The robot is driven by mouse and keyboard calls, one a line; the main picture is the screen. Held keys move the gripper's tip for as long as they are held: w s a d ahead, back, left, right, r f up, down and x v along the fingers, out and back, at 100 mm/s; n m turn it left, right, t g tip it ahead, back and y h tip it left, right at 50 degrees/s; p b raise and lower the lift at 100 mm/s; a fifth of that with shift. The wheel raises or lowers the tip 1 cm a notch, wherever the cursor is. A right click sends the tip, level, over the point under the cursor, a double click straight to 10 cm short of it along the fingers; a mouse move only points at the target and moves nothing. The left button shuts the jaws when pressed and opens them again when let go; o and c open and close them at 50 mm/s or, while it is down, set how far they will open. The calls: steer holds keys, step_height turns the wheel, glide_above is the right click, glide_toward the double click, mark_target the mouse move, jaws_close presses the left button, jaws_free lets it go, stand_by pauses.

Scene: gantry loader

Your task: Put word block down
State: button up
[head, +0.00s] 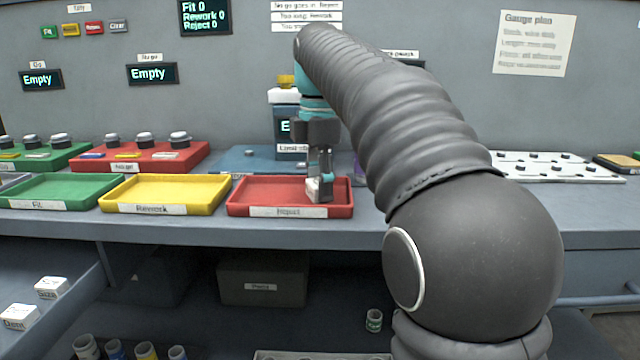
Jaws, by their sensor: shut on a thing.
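My gripper (320,182) is at the right part of the red tray labelled Reject (262,197) on the bench. It points down and is shut on a small pale block (313,190), which I take to be the word block. The block is low over or in the tray; I cannot tell whether it touches the tray floor. Any word on it is too small to read. Two white word blocks, one reading Size (51,288) and one reading Dent (20,317), sit on a lower surface at the left.
A yellow Rework tray (165,190) and a green Fit tray (60,190) stand left of the red tray. Behind them are red (150,158) and green (50,157) gauge holders. A white rack (550,167) is at the right. My arm hides the bench's right middle.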

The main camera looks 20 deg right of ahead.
steer(key=shift+f, duration=0.1)
steer(key=o, duration=1.1)
steer(key=shift+o, duration=0.2)
steer(key=shift+r+p, duration=1.15)
steer(key=shift+r, duration=2.75)
